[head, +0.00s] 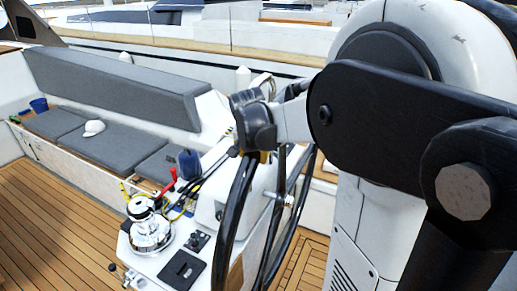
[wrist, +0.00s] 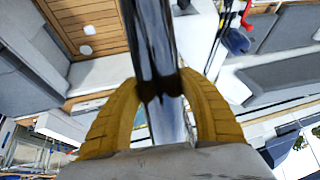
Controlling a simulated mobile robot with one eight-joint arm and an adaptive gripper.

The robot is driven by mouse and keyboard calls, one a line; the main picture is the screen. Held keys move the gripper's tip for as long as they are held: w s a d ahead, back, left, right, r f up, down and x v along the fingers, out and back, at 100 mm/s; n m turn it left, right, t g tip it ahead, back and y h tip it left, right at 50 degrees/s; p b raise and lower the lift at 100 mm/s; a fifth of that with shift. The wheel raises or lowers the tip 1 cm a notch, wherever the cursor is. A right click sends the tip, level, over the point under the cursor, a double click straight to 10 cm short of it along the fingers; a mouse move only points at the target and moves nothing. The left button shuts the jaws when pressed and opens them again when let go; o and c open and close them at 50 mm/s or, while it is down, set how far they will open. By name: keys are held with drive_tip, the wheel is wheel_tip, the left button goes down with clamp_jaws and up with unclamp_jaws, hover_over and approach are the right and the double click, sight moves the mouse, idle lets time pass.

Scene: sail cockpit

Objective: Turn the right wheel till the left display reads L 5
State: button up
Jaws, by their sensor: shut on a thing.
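The right wheel (head: 233,205) is a large dark steering wheel seen almost edge-on in the head view. My gripper (head: 252,128) is at the upper part of its rim. In the wrist view, the yellow fingers of my gripper (wrist: 158,95) stand on either side of the dark, glossy rim (wrist: 152,45) and are shut on it. The left display and its reading are not visible in either view. My arm hides much of the right side of the head view.
A chrome winch (head: 150,228) stands on the white console left of the wheel, with ropes and a red handle (head: 167,188) behind it. Grey cushioned benches (head: 105,148) run along the far side, with a white cap (head: 94,128) on them. The teak floor (head: 55,225) at left is clear.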

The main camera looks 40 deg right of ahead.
sight(217, 271)
drive_tip(key=s+a+f+h+b, duration=0.1)
drive_tip(key=a+f+b, duration=0.2)
drive_tip(key=a+f, duration=0.1)
drive_tip(key=s+a+f+t+h+b, duration=0.1)
drive_tip(key=s+a+f+b, duration=0.1)
drive_tip(key=a+f+b, duration=0.2)
drive_tip(key=s+a+f+h+b, duration=0.1)
drive_tip(key=s+a+f+b, duration=0.1)
drive_tip(key=a+f+b, duration=0.1)
drive_tip(key=shift+a+f+n+t+b, duration=0.3)
drive_tip(key=shift+a+f, duration=0.5)
drive_tip(key=shift+f, duration=0.2)
drive_tip(key=s+a+f+h+b, duration=0.1)
drive_tip(key=a+f+b, duration=0.2)
drive_tip(key=f+b, duration=0.2)
drive_tip(key=s+a+f+t+h+b, duration=0.1)
drive_tip(key=a+f+b, duration=0.1)
drive_tip(key=f+b, duration=0.3)
drive_tip(key=s+a+f+h+b, duration=0.1)
drive_tip(key=a+f+b, duration=0.2)
drive_tip(key=f+b, duration=0.2)
drive_tip(key=shift+s+a+f+t+b, duration=0.1)
drive_tip(key=shift+s+a+t+b, duration=0.25)
drive_tip(key=shift+b, duration=0.4)
drive_tip(key=o, duration=1.4)
drive_tip(key=shift+o, duration=0.2)
drive_tip(key=v, duration=1.2)
drive_tip(key=shift+a+f, duration=0.1)
